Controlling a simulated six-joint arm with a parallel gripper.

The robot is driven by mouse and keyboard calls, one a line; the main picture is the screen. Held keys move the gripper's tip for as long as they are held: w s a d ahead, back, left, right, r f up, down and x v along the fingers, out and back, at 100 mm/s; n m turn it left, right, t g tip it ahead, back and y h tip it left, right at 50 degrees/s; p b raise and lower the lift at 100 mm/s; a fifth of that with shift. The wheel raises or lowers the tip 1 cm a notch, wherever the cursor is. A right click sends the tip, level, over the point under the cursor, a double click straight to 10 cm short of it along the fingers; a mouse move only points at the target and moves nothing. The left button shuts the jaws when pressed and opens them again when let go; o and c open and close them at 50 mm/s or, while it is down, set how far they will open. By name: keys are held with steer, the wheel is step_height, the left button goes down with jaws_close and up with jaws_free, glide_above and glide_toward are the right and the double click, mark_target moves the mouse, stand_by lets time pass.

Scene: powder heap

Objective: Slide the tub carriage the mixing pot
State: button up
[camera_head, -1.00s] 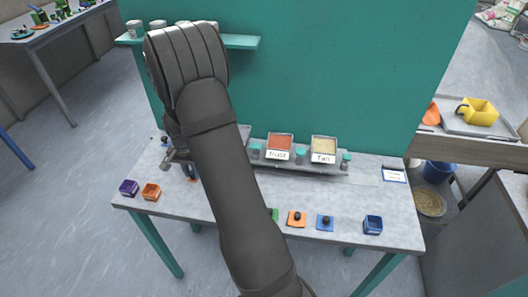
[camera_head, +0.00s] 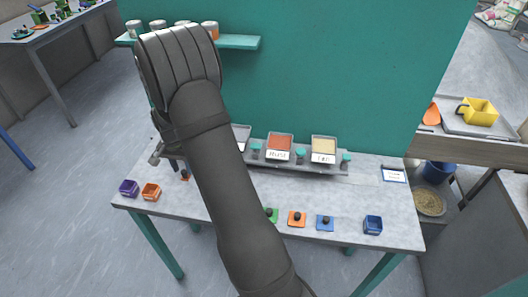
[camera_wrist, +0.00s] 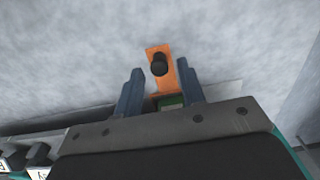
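A grey carriage (camera_head: 318,170) at the back of the bench bears an orange-red powder tub (camera_head: 280,142) labelled Rust and a tan powder tub (camera_head: 323,146) labelled Tan. A third tub is partly hidden behind my arm. In the wrist view, an orange plate with a black knob (camera_wrist: 159,64) lies just beyond and between my fingers. My gripper (camera_wrist: 160,85) has its two blue-grey fingers apart, with the knob not clasped. In the head view my gripper is over the bench's left part, mostly hidden by my arm. I cannot identify the mixing pot.
Purple (camera_head: 129,188) and orange (camera_head: 151,192) small boxes stand at the bench's front left; a blue box (camera_head: 373,225) stands at front right. Orange (camera_head: 297,219) and blue (camera_head: 325,223) knobbed plates lie along the front. A teal shelf (camera_head: 240,42) with jars is above.

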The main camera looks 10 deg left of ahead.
steer(key=shift+r, duration=3)
steer(key=shift+f, duration=0.15)
